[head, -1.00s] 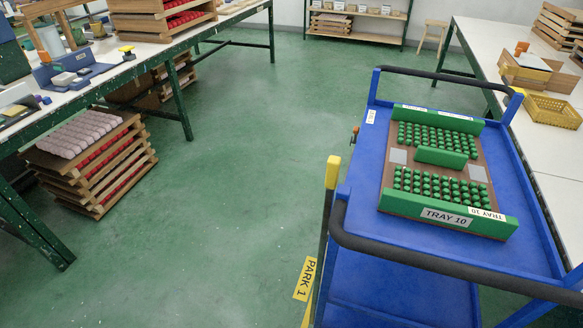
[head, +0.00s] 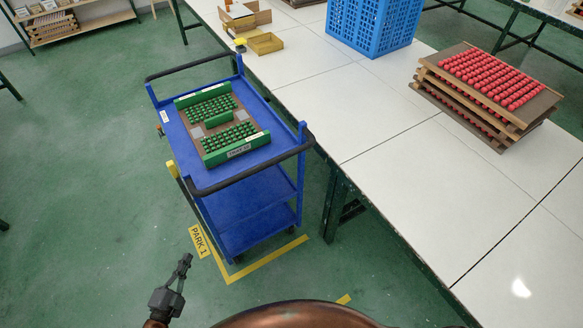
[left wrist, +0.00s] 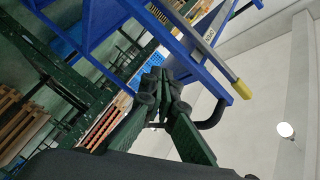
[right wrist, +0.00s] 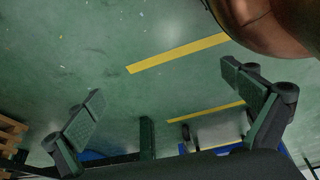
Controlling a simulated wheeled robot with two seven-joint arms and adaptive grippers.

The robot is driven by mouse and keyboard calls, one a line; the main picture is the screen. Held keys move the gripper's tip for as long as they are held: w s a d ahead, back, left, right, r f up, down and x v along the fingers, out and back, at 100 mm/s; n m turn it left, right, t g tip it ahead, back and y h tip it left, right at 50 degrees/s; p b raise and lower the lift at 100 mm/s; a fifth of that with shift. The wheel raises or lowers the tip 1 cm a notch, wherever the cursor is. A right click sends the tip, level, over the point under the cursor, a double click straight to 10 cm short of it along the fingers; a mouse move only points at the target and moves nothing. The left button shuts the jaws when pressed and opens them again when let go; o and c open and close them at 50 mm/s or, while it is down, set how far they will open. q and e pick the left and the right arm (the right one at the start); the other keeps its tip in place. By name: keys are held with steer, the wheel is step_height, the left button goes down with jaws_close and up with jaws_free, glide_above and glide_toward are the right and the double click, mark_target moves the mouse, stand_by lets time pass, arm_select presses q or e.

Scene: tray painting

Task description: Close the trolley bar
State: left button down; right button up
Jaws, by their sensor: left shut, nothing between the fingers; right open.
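The blue trolley (head: 260,205) stands beside the long white table, with black handles at both ends. The trolley bar, with a yellow end (head: 172,169), is at the trolley's near left side; in the left wrist view its grey length and yellow end (left wrist: 241,90) show clearly. My left gripper (head: 186,260) is shut and empty, in front of the trolley in the head view and apart from the bar. It also shows shut in the left wrist view (left wrist: 160,78). My right gripper (right wrist: 163,85) is open and empty over the floor; it is outside the head view.
Tray 10 (head: 204,150), with green pieces, lies on the trolley top. The white table (head: 390,175) runs along the right and carries a blue crate (head: 372,25) and stacked trays of red pieces (head: 490,100). Yellow floor lines and a PARK 1 label (head: 200,241) are below.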

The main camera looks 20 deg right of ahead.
arm_select(q)
steer(key=w+a+r+m+h+p, duration=0.1)
steer(key=w+r+m+p, duration=0.2)
steer(key=r+p, duration=0.55)
steer(key=w+r+m+p, duration=0.2)
steer(key=r+m+p, duration=0.1)
steer(key=r, duration=1)
steer(key=p, duration=0.2)
glide_toward(176, 170)
steer(key=w+d+f, duration=0.1)
steer(key=w+d, duration=0.2)
steer(key=w, duration=0.1)
steer(key=shift+w+t, duration=0.4)
steer(key=shift+w, duration=0.15)
arm_select(e)
steer(key=s+d+r+g, duration=0.1)
steer(key=s+r+g, duration=0.2)
steer(key=s+r, duration=0.7)
steer(key=shift+s+d+h, duration=0.3)
steer(key=shift+f, duration=0.1)
